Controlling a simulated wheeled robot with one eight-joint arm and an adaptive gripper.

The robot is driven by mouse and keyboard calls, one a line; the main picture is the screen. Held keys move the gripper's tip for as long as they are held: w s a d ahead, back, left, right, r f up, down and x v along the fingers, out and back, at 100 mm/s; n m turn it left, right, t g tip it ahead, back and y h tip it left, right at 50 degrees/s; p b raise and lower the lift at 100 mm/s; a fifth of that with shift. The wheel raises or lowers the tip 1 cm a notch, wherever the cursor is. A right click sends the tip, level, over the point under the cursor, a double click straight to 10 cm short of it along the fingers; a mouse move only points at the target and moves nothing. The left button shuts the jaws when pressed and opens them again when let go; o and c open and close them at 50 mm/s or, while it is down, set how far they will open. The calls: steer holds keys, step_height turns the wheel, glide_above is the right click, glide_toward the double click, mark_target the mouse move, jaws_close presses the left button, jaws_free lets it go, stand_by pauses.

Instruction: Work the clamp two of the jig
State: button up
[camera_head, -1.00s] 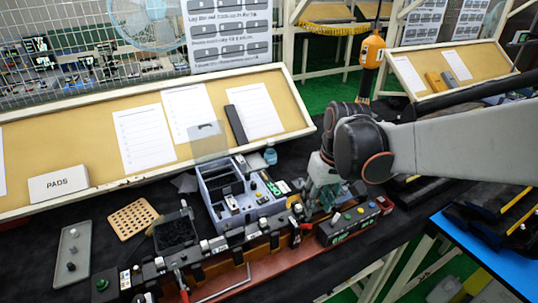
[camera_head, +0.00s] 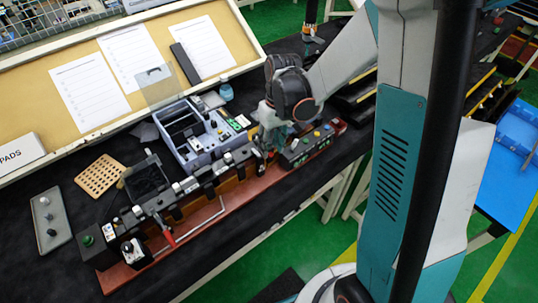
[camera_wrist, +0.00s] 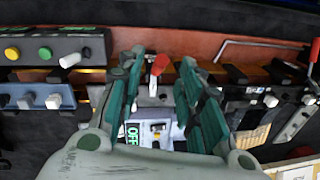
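The jig is a long dark bar with several clamps on a red-brown base (camera_head: 205,222) in the head view. In the wrist view, a clamp's red lever (camera_wrist: 160,65) stands between the green fingertips of my gripper (camera_wrist: 158,62). The fingers are apart, with a gap on both sides of the lever. In the head view my gripper (camera_head: 276,138) is over the jig's right end, and my wrist partly hides it. Another red clamp lever (camera_head: 168,237) is near the jig's left end. I cannot read which clamp is numbered two.
A button box (camera_head: 305,147) stands just right of my gripper. A grey-blue compartment tray (camera_head: 187,150) is behind the jig. A bent metal rod (camera_head: 210,218) lies along the base. A perforated tan board (camera_head: 100,176) and a grey tray (camera_head: 52,220) are at left.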

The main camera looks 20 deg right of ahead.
steer(key=shift+a+f, duration=0.2)
steer(key=shift+f, duration=1)
steer(key=shift+a+f, duration=0.15)
steer(key=shift+f, duration=1.05)
jaws_close()
